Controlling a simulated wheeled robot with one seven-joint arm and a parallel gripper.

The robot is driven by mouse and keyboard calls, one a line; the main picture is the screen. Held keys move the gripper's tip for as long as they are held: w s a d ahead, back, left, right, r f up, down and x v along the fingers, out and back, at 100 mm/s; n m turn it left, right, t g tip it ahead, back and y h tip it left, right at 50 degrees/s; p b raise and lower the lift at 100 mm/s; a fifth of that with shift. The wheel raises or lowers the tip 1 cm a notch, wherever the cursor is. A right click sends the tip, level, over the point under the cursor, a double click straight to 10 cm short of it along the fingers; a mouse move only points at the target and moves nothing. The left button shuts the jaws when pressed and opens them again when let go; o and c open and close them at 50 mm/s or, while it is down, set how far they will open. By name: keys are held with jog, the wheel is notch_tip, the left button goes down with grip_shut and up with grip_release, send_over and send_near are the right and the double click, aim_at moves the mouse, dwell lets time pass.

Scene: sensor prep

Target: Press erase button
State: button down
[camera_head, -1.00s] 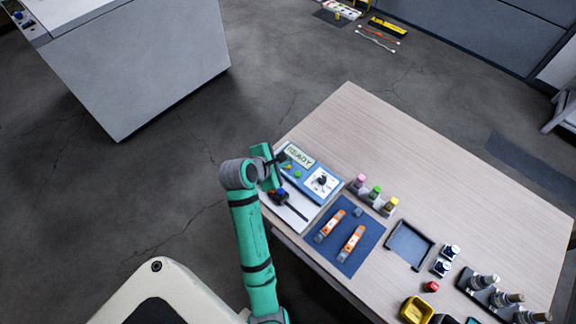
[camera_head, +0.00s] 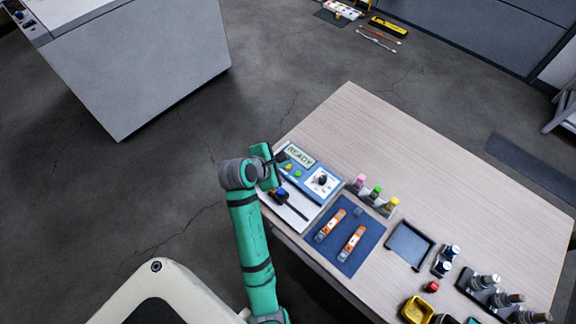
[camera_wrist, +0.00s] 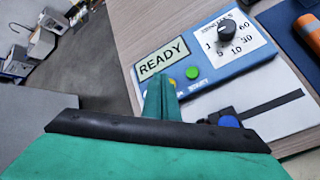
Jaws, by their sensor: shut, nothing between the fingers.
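A blue and white device (camera_head: 323,182) lies on the near left part of the table. In the wrist view the device (camera_wrist: 264,57) has a READY display (camera_wrist: 162,59), a green button (camera_wrist: 192,73), a yellow button (camera_wrist: 172,83) and a dark dial (camera_wrist: 234,42) on a numbered scale. My gripper (camera_head: 281,157) is shut and empty over the device's left end, by the display and the yellow button. In the wrist view my fingers (camera_wrist: 160,84) partly cover the yellow button; I cannot tell whether they touch it.
A white plate with a black strip and blue knob (camera_wrist: 229,122) adjoins the device's near side. Several coloured-cap bottles (camera_head: 375,191) stand to its right. A blue mat (camera_head: 351,228) holds two orange tools (camera_head: 331,225). The table's far part (camera_head: 390,135) is clear.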

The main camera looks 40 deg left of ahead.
jog(key=shift+w+d+f, duration=0.1)
jog(key=shift+w+d, duration=0.05)
jog(key=shift+d, duration=0.05)
dwell(0.4)
jog(key=shift+w+a+f, duration=0.1)
jog(key=shift+f, duration=0.25)
jog(key=shift+f, duration=0.1)
dwell(0.4)
jog(key=shift+f, duration=0.3)
dwell(0.4)
jog(key=shift+r, duration=0.65)
jog(key=shift+s+r, duration=0.2)
jog(key=shift+s, duration=0.05)
